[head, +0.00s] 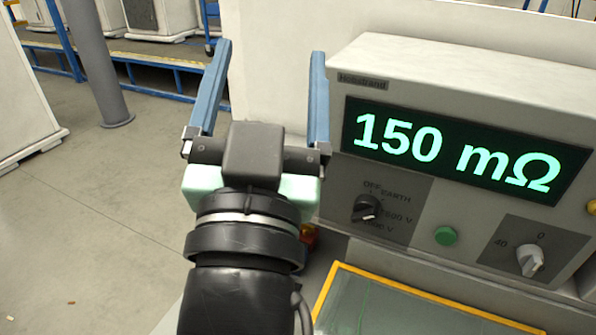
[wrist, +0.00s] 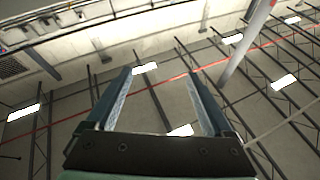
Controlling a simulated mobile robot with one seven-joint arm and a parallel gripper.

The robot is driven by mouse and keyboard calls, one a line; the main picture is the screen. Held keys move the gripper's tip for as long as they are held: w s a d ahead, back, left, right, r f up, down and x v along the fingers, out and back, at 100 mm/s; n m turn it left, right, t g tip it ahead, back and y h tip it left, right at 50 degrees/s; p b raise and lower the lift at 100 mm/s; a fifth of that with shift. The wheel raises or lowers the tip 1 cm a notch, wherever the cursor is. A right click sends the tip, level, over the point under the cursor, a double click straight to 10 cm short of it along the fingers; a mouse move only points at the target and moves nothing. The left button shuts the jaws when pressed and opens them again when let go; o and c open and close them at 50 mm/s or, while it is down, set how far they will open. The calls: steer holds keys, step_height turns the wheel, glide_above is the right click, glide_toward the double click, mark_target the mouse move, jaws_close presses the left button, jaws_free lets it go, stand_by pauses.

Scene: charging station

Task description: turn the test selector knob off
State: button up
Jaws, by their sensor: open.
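The black selector knob (head: 366,208) is on a dark plate at the lower left of the tester's front. Labels around it read OFF, EARTH and voltage marks, partly too small to read. I cannot tell clearly which mark it points to. My gripper (head: 270,52) is open and empty, its two blue fingers spread wide and pointing up and away, to the left of the knob and apart from it. The wrist view shows the open fingers (wrist: 156,72) with nothing between them, and the knob is not in that view.
The grey tester shows 150 mΩ on its display (head: 455,150). Right of the black knob are a green button (head: 446,236) and a pale knob (head: 529,260) marked 40 and 0. A yellow-edged glass panel (head: 400,305) lies below. Open floor (head: 90,220) is left.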

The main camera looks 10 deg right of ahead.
steer(key=d+f+m+g+h+b, duration=0.2)
steer(key=d+f, duration=0.1)
steer(key=f, duration=0.6)
steer(key=d+f+m+g+h+b, duration=0.1)
steer(key=d+f+g+b, duration=0.15)
steer(key=f, duration=0.75)
steer(key=m+g+h, duration=0.2)
steer(key=g, duration=0.1)
glide_toward(363, 219)
steer(key=p+x, duration=0.4)
steer(key=x, duration=0.4)
steer(key=shift+w+d+r, duration=0.1)
steer(key=shift+r, duration=0.1)
steer(key=shift+x, duration=0.85)
steer(key=shift+f, duration=0.15)
jaws_close()
